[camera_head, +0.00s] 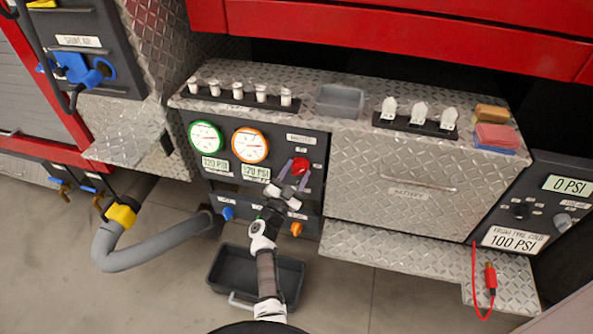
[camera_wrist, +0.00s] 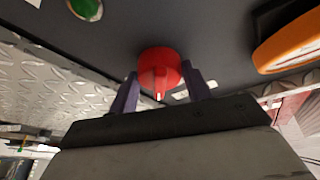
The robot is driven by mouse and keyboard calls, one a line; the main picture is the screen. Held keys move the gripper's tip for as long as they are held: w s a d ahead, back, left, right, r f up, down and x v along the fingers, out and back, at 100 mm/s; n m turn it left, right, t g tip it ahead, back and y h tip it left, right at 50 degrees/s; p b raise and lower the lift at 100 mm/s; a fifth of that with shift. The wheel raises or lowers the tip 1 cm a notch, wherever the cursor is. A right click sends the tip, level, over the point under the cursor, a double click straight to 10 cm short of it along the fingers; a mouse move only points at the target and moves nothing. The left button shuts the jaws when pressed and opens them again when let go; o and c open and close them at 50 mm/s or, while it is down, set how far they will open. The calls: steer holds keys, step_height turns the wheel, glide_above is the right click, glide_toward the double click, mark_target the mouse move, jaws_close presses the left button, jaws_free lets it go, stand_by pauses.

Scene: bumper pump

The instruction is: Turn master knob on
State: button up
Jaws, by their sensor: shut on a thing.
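The master knob (camera_head: 300,166) is a red round knob on the dark panel, right of the orange gauge, under a small label. In the wrist view the red knob (camera_wrist: 159,72) sits between the two dark fingers, with its raised grip bar pointing toward the gripper. My gripper (camera_head: 290,186) is at the knob from below and in front, its fingers closed on the knob's sides. The fingers also show in the wrist view (camera_wrist: 160,88). The label beside the knob is partly hidden and its on and off marks cannot be read.
A green gauge (camera_head: 206,137) and an orange gauge (camera_head: 250,145) are left of the knob. A blue knob (camera_head: 228,213) and an orange valve (camera_head: 296,229) sit low on the panel. A dark tub (camera_head: 227,272) stands on the floor beneath my arm. The battery box (camera_head: 400,185) juts out at right.

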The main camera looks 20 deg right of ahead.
steer(key=m, duration=0.2)
steer(key=m+g+p, duration=0.2)
steer(key=m, duration=0.1)
steer(key=shift+a+r+m, duration=0.15)
steer(key=shift+r+m, duration=0.15)
steer(key=m+g+p, duration=0.2)
steer(key=m+p, duration=0.1)
steer(key=m, duration=0.1)
steer(key=shift+m+y, duration=0.4)
steer(key=shift+p, duration=0.3)
steer(key=o, duration=1)
steer(key=shift+c, duration=0.2)
steer(key=b+v, duration=0.1)
steer(key=v, duration=1.2)
steer(key=shift+s+a+b, duration=0.2)
steer(key=shift+a+b, duration=0.1)
steer(key=shift+a, duration=0.05)
steer(key=shift+r, duration=0.15)
